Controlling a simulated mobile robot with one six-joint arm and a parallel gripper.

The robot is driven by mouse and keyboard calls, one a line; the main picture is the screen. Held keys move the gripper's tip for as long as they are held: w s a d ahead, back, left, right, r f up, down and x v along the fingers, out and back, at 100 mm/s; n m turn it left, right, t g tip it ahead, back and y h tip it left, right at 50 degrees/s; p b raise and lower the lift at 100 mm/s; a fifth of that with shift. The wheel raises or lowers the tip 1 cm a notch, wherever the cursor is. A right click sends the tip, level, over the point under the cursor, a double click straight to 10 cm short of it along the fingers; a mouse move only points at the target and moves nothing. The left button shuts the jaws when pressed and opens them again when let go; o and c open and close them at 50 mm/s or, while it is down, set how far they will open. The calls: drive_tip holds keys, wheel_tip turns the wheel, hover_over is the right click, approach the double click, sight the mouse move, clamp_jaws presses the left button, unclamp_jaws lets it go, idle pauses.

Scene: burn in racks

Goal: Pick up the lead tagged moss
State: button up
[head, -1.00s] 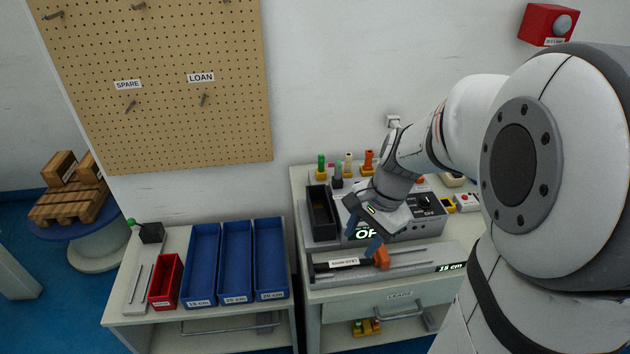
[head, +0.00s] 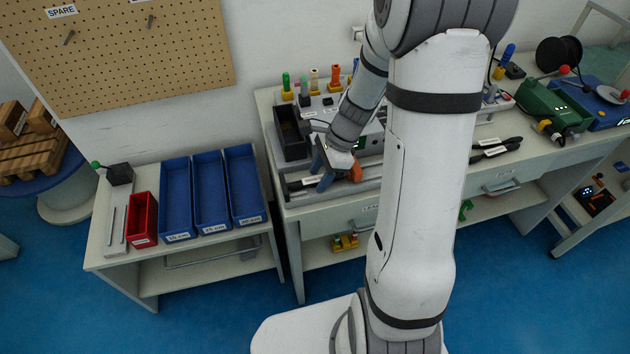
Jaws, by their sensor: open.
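My gripper (head: 322,172), with blue fingertips, is open over the grey measuring tray (head: 372,184) at the front left of the main bench. An orange plug (head: 355,170) sits just right of the fingertips; the dark lead it ends is mostly hidden by the gripper. I cannot see anything between the fingers. Dark leads with a white tag (head: 490,150) lie on the bench right of my arm. No tag is legible here, so I cannot tell which lead is tagged moss.
A black bin (head: 291,133) and upright coloured plugs (head: 313,80) stand behind the gripper. Blue trays (head: 176,195) and a red bin (head: 143,216) are on the left side table. A green device (head: 552,105) and black spool (head: 558,54) stand right. My arm hides the bench's middle.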

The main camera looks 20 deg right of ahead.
drive_tip(key=shift+f, duration=0.1)
clamp_jaws()
idle(0.4)
